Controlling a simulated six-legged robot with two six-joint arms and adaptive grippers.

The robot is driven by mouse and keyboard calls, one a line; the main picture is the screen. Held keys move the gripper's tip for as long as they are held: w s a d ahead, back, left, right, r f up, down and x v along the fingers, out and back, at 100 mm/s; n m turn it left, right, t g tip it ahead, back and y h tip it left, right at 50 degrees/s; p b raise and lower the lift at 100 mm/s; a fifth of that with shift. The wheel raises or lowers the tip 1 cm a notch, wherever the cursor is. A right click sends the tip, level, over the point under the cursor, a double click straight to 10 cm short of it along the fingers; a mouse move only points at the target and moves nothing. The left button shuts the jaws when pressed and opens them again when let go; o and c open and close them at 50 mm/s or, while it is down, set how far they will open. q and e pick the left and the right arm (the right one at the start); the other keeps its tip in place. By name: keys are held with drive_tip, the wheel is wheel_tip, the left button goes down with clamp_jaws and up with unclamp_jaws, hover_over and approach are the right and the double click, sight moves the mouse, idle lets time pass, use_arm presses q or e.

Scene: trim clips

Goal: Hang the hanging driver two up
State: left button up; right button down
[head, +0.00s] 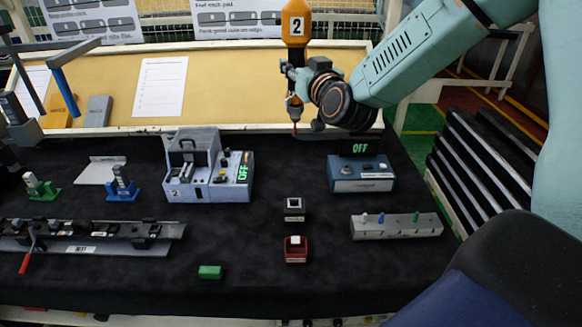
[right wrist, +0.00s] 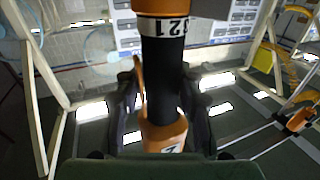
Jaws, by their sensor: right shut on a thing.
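In the right wrist view the driver (right wrist: 162,75) stands between the two dark fingers of my right gripper (right wrist: 163,108), with orange parts above and below. What the driver hangs from does not show. My left gripper is not in view.
On the black table (head: 330,285) stand a grey fixture (head: 190,178) with a lit OFF display, a blue box (head: 360,175) also reading OFF, a grey block with coloured pegs (head: 396,226), a red holder (head: 296,250) and a green block (head: 210,272). A rail (head: 90,248) lies at left.

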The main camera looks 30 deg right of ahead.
idle(0.4)
drive_tip(key=c, duration=0.8)
unclamp_jaws()
drive_tip(key=shift+o, duration=0.7)
drive_tip(key=shift+f, duration=0.1)
drive_tip(key=o, duration=0.7)
drive_tip(key=shift+c, duration=0.2)
drive_tip(key=shift+s, duration=0.1)
drive_tip(key=s+a+r, duration=0.2)
drive_tip(key=s, duration=0.7)
drive_tip(key=shift+s, duration=0.35)
